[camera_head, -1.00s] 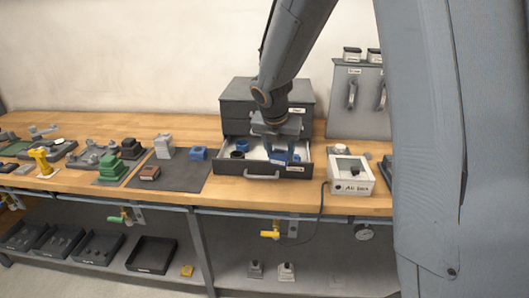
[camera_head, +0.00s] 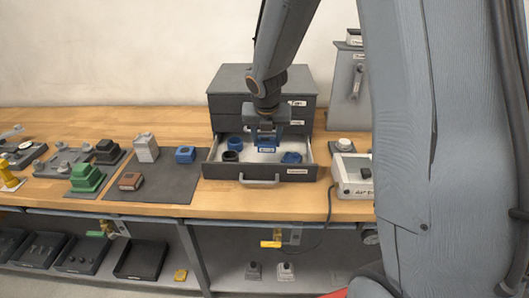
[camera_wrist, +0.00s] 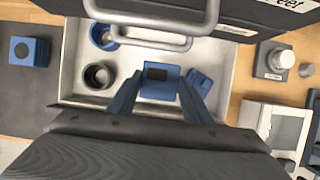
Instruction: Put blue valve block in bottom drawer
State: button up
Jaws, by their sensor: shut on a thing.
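My gripper (camera_head: 266,142) is shut on a blue valve block (camera_head: 267,149), which also shows between the fingertips in the wrist view (camera_wrist: 161,78) with a dark rectangle on its face. The block is over the inside of the open bottom drawer (camera_head: 235,171). I cannot tell whether it touches the drawer floor. In the drawer are a blue ring-shaped part (camera_head: 235,143), a black ring (camera_head: 230,156) and another blue part (camera_head: 291,158) just right of the held block. The wrist view shows the drawer's pale floor (camera_wrist: 128,60) around them.
The closed upper drawers (camera_head: 262,100) stand behind. On the dark mat (camera_head: 150,186) to the left are a blue block with a round hole (camera_head: 185,154), a grey block (camera_head: 146,148) and a brown block (camera_head: 130,181). A white box (camera_head: 352,175) stands right of the drawer.

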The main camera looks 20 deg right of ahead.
jog(key=shift+f+b, duration=0.8)
jog(key=shift+f, duration=2.15)
jog(key=o, duration=0.9)
jog(key=shift+f, duration=0.1)
